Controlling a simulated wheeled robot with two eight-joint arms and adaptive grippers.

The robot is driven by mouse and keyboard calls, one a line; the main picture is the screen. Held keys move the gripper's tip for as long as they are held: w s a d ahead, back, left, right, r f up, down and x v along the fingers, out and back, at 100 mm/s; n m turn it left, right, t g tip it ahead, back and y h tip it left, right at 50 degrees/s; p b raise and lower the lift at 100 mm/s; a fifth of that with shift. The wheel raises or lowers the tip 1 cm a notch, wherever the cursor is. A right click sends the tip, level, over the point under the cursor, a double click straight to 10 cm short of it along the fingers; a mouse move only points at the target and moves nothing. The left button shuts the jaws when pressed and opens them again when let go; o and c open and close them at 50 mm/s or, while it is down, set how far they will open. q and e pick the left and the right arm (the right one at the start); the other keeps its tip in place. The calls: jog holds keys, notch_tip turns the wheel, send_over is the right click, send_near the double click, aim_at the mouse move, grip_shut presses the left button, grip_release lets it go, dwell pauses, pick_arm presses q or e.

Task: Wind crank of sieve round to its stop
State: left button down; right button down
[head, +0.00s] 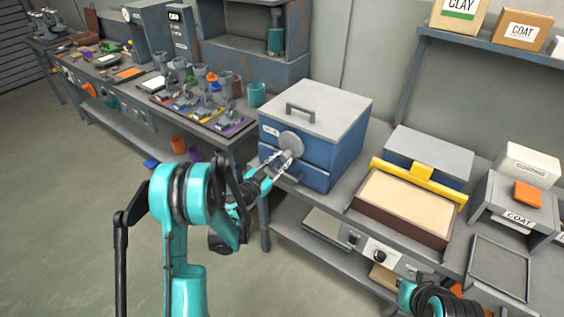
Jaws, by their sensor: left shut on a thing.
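The sieve appears to be the blue box (314,155) with a grey lid and a bar handle on top, standing on the bench at the centre. Its crank (291,142) is a round grey disc on the front face. My left gripper (284,160) is at the lower part of the disc, shut on the crank's grip. The fingers hide most of that grip, so its exact angle is hard to tell. My right arm shows only in part at the bottom right edge; its fingers are not visible.
Right of the box is a tray of pale material (405,208) with a yellow bar (418,175) across it.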

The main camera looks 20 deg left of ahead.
aim_at(281, 138)
dwell(0.5)
pick_arm(q)
jog(key=c, duration=1.2)
grip_release()
notch_tip(281, 138, up, 10)
